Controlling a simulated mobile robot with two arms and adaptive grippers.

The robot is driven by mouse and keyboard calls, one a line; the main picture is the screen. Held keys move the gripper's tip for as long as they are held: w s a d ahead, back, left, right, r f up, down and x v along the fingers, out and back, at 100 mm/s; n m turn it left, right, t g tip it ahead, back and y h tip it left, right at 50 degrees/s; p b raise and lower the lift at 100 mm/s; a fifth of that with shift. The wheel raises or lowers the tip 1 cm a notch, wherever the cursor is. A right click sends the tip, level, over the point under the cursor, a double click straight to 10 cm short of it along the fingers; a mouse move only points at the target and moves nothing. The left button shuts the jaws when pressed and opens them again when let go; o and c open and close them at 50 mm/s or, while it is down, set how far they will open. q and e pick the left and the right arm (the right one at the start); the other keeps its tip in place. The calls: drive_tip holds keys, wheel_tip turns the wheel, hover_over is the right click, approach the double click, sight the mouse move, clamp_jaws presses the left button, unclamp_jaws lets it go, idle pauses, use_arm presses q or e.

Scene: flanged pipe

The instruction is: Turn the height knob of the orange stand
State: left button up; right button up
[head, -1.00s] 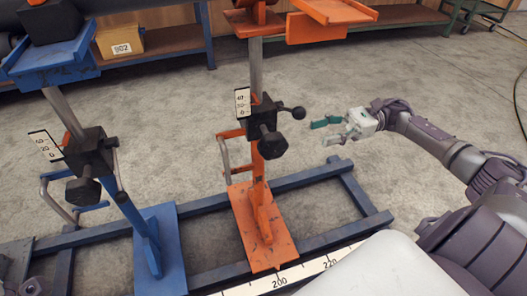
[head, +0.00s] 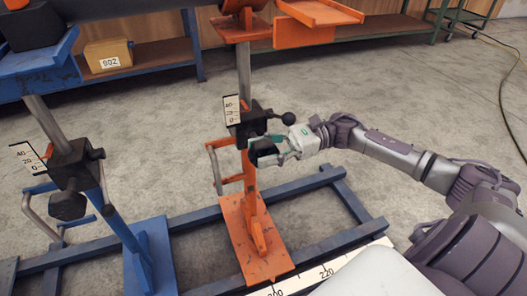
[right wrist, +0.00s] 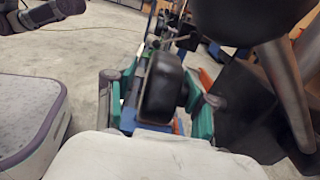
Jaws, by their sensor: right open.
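The orange stand (head: 256,240) stands upright on a blue frame, with a black clamp block (head: 241,121) on its post. The black height knob (head: 260,151) sticks out at the front of the block, partly hidden by my fingers. My right gripper (head: 263,150) comes from the right and is open, its green fingertips around the knob. In the right wrist view the knob (right wrist: 162,88) sits between the two green fingers, closer to the right one. Contact is unclear. My left gripper is out of view.
A black ball-ended lever (head: 288,118) sticks out right of the block, just above my right gripper. A scale plate (head: 232,110) is on the block. A blue stand (head: 150,265) with a similar knob stands left.

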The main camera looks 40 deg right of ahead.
clamp_jaws()
idle(0.3)
